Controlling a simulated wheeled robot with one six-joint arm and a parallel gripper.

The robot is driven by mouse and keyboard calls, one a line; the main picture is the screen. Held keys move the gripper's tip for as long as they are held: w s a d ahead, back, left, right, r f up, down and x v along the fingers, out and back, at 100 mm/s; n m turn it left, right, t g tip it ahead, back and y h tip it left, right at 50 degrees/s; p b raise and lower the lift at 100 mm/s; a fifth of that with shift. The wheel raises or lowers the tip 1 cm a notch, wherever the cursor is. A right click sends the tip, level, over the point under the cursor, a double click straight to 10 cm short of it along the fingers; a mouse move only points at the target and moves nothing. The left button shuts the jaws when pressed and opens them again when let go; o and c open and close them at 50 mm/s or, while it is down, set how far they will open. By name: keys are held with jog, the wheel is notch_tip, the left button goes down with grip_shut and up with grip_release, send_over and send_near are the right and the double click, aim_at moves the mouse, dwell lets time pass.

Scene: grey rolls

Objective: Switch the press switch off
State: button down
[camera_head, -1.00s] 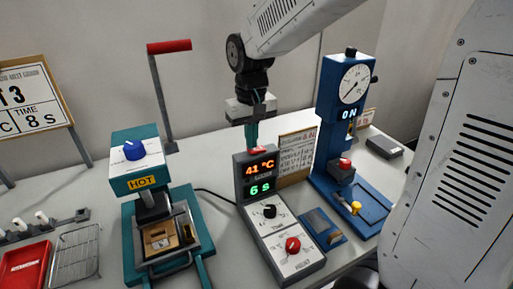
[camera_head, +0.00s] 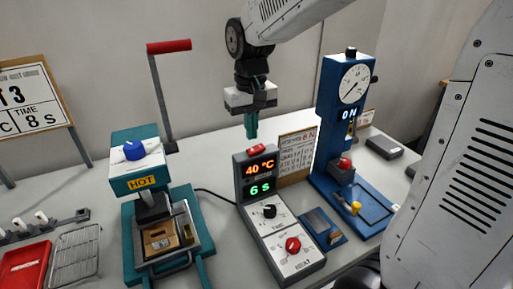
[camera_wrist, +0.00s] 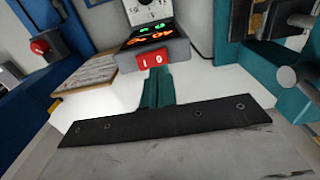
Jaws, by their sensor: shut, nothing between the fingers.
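The press switch (camera_head: 256,149) is a red rocker on top of the grey control box (camera_head: 242,170). In the wrist view the red rocker (camera_wrist: 150,61) carries light marks at its two ends; I cannot tell for sure which side is down. The box's display (camera_head: 260,170) reads 40 °C in orange and 6 s in green. My gripper (camera_head: 251,135) has teal fingers, shut and empty, pointing down just above the switch with a small gap. In the wrist view the fingertips (camera_wrist: 157,73) show just in front of the rocker.
A teal hot press (camera_head: 140,172) marked HOT stands left, with a tall red-topped lever (camera_head: 168,47). A blue gauge stand (camera_head: 335,110) reading ON stands right. A small sign (camera_head: 297,153) leans behind the box. A red tray (camera_head: 24,265) and wire rack (camera_head: 75,255) lie front left.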

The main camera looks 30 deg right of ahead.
aim_at(252, 150)
notch_tip(252, 150, up, 4)
jog(key=shift+f, duration=0.2)
dwell(0.6)
jog(key=s+d+f+t, duration=0.1)
jog(key=s+d, duration=0.2)
jog(key=s, duration=2)
jog(key=shift+f, duration=0.1)
